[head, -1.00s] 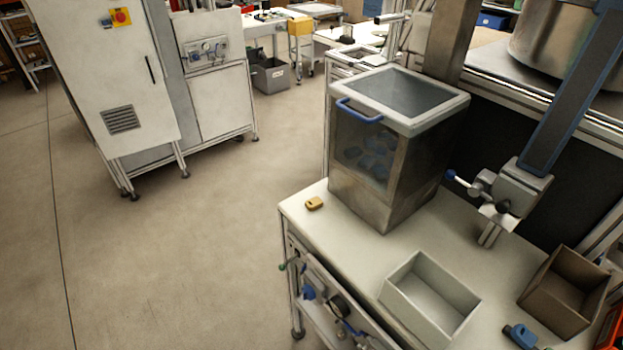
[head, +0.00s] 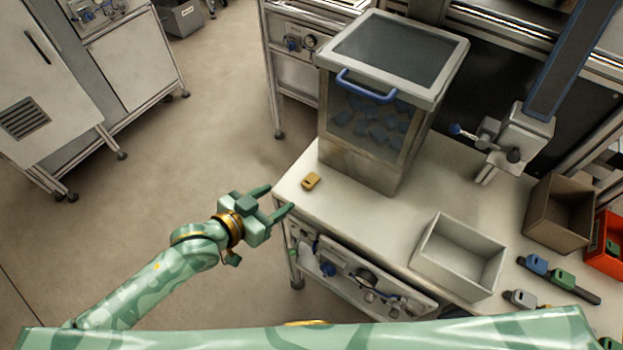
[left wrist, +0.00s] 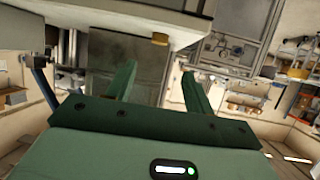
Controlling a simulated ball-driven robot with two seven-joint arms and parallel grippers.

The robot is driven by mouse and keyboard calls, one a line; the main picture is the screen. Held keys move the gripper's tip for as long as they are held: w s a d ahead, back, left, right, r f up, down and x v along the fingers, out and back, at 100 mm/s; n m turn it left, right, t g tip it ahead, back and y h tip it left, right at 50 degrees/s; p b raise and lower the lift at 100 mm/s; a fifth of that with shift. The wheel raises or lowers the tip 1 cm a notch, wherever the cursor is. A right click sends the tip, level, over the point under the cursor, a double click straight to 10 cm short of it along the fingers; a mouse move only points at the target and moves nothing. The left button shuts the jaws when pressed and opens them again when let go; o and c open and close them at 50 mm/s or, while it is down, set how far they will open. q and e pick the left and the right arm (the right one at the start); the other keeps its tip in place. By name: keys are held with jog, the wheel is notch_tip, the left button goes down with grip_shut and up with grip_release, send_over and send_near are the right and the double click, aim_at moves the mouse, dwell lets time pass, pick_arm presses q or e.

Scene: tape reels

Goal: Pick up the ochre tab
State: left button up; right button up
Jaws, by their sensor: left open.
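The ochre tab (head: 311,181) lies flat on the near left corner of the pale worktop, in front of the clear-sided bin. It also shows in the left wrist view (left wrist: 160,39), upper middle, near the worktop's edge. My left gripper (head: 280,199) is open and empty. In the head view it is at the worktop's left edge, just left of and below the tab, with its fingers pointing right. In the left wrist view its two fingers (left wrist: 155,82) are spread apart, and the tab shows beyond them. My right gripper is not in view.
A bin with a blue handle (head: 367,88) stands behind the tab. A white open box (head: 424,256), a brown box (head: 531,225) and a red crate (head: 597,245) are to the right. A dark rack (head: 582,291) holds blue and green tabs. The worktop around the ochre tab is clear.

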pick_arm(q)
jog(key=b, duration=0.1)
send_near(310, 180)
jog(key=x, duration=0.3)
jog(key=shift+w+a, duration=0.15)
jog(key=shift+w, duration=0.05)
jog(key=b+x, duration=0.1)
jog(key=x, duration=0.3)
jog(key=shift+d+f, duration=0.15)
jog(key=shift+d, duration=0.15)
jog(key=shift+w+d+f, duration=0.15)
jog(key=shift+w+d, duration=0.15)
jog(key=shift+c, duration=0.6)
jog(key=c, duration=0.9)
